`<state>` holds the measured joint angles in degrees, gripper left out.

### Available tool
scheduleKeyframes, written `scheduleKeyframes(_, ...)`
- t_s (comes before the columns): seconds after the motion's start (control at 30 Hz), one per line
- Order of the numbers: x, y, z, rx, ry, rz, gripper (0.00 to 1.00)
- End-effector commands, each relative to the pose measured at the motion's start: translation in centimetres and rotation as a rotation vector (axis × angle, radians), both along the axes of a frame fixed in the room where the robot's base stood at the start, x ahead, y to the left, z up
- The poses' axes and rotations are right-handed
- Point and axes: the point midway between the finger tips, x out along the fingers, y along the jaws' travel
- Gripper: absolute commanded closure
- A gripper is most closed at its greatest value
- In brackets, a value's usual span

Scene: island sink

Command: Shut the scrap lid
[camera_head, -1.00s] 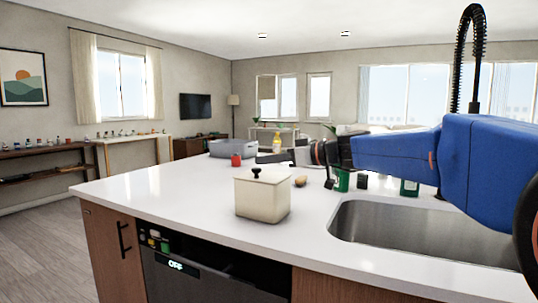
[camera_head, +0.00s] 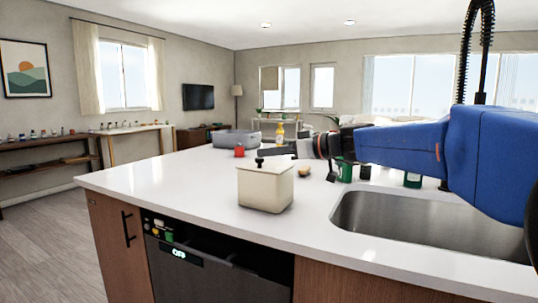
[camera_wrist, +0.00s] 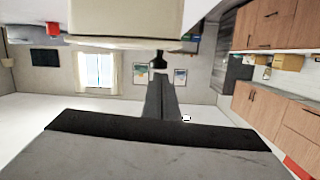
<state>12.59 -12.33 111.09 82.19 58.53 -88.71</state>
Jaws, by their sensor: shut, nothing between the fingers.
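A cream scrap bin (camera_head: 265,192) stands on the white island counter, left of the sink. Its cream lid (camera_head: 272,170) lies across the top with a black knob (camera_head: 260,162); I cannot tell whether any gap is left under the lid. My gripper (camera_head: 266,152) reaches in from the right, level and pointing left, above and behind the bin in the head view. It is shut and empty. In the wrist view, which is upside down, the shut fingers (camera_wrist: 160,82) point toward the knob (camera_wrist: 158,62). The bin (camera_wrist: 125,20) shows at the top edge there. Contact with the knob is unclear.
The steel sink (camera_head: 435,225) lies right of the bin. A grey basin (camera_head: 237,139), a red item (camera_head: 239,151), a yellow bottle (camera_head: 279,131) and a green container (camera_head: 345,171) stand behind. The front left counter is clear.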

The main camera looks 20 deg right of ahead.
Motion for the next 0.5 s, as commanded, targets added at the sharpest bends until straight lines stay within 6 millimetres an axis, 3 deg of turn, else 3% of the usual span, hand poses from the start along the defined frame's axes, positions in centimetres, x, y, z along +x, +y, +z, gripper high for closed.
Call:
scheduleKeyframes(0.27, 0.2, 0.9, 3.9, 0.0, -0.005, 0.002, 1.0)
scheduleKeyframes(0.5, -2.0, -1.6, 4.2, 0.0, -0.004, -0.004, 1.0)
